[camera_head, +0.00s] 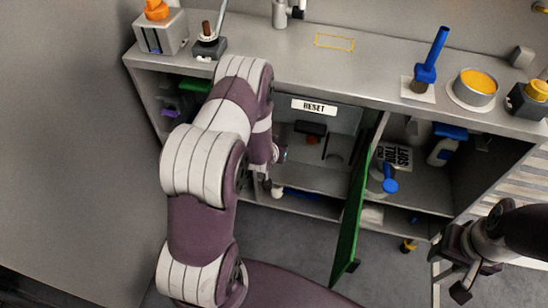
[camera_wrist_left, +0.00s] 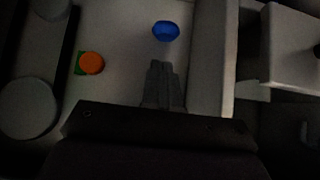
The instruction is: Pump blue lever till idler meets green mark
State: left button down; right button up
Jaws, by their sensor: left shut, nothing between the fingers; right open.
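A blue lever (camera_head: 430,60) stands tilted on a pale plate on the countertop, right of centre in the head view. In the left wrist view a blue knob (camera_wrist_left: 166,31) lies just beyond my left gripper (camera_wrist_left: 160,66), with a small gap in the picture; contact cannot be told. The left gripper is shut and empty. Left of it, an orange disc (camera_wrist_left: 91,63) partly covers a green patch (camera_wrist_left: 78,63); these may be the idler and green mark. My left arm reaches into the cabinet and hides that gripper in the head view. My right gripper (camera_head: 452,270) is open and empty at lower right.
A green door (camera_head: 356,205) stands open, edge toward me, right of my left arm. A RESET label (camera_head: 314,107) is above the middle bay. The right bay holds a white bottle (camera_head: 441,150) and a blue-handled item (camera_head: 387,180). A yellow-topped pot (camera_head: 475,87) stands on the counter.

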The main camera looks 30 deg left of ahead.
pick_arm(q)
jog(key=shift+s+f+b, duration=0.1)
jog(key=shift+f+b, duration=0.2)
jog(key=shift+f, duration=1.5)
pick_arm(e)
jog(key=shift+f, duration=0.55)
